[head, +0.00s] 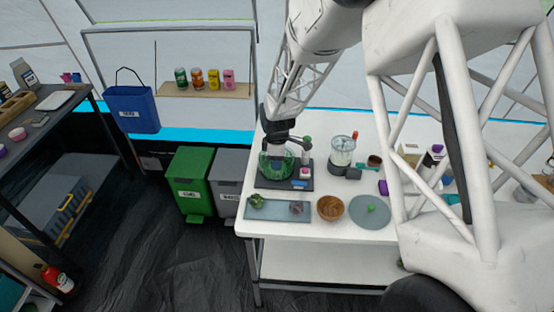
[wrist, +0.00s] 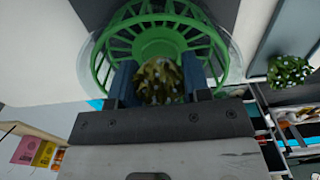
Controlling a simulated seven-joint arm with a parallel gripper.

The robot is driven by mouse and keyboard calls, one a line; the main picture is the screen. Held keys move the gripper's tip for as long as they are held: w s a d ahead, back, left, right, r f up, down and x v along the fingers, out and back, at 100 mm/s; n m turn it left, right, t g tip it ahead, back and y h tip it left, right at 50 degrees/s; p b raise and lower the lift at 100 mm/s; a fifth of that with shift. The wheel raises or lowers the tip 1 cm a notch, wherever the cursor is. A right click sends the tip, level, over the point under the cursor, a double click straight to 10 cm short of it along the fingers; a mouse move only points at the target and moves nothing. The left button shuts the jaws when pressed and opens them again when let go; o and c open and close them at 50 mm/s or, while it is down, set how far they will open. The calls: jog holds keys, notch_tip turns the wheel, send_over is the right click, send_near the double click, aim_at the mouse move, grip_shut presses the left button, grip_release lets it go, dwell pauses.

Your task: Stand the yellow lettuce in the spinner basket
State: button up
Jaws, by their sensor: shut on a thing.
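The yellow lettuce (wrist: 158,80) is a frilly yellow-green head. In the wrist view it sits between the two blue fingers of my gripper (wrist: 158,86), which is shut on it. The green slatted spinner basket (wrist: 104,42) is behind and around the lettuce in that view, inside a clear bowl (wrist: 240,66). In the head view my gripper (head: 277,142) is directly over the spinner basket (head: 265,160), pointing down. The lettuce is hidden there by the gripper and basket. I cannot tell whether the lettuce touches the basket floor.
The spinner stands on a dark mat (head: 264,184). In front are a grey-blue tray (head: 277,209) with a green lettuce (head: 257,201) and a dark reddish one (head: 296,208), a wooden bowl (head: 331,207) and a round plate (head: 366,221). A blender-like jar (head: 342,150) stands to the right.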

jog(key=shift+f, duration=0.6)
jog(key=o, duration=0.4)
jog(key=shift+o, duration=0.2)
jog(key=shift+r, duration=0.2)
jog(key=shift+r, duration=5.3)
jog(key=shift+r, duration=0.1)
